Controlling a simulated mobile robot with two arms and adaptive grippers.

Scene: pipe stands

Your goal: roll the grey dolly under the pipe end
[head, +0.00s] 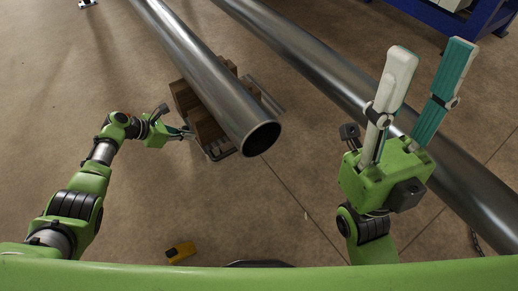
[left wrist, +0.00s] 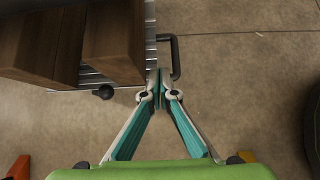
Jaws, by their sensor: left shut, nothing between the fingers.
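The grey dolly (head: 222,153), bearing brown wooden blocks (head: 206,128), is on the floor beneath the pipe near its open end (head: 262,139). The pipe hides part of it. In the left wrist view, wooden blocks (left wrist: 112,45) and a dark bent handle (left wrist: 177,60) show just ahead of my fingers. My left gripper (head: 190,134) is low beside the dolly's near left side. In the left wrist view its fingertips (left wrist: 160,86) are together by the handle; I cannot tell whether they touch it. My right gripper (head: 430,48) is open and empty, pointing up.
A second long pipe (head: 300,57) runs diagonally behind my right gripper. A small yellow object (head: 181,252) lies on the floor in front. A blue frame (head: 481,18) stands at the upper right. The floor left of the dolly is mostly clear.

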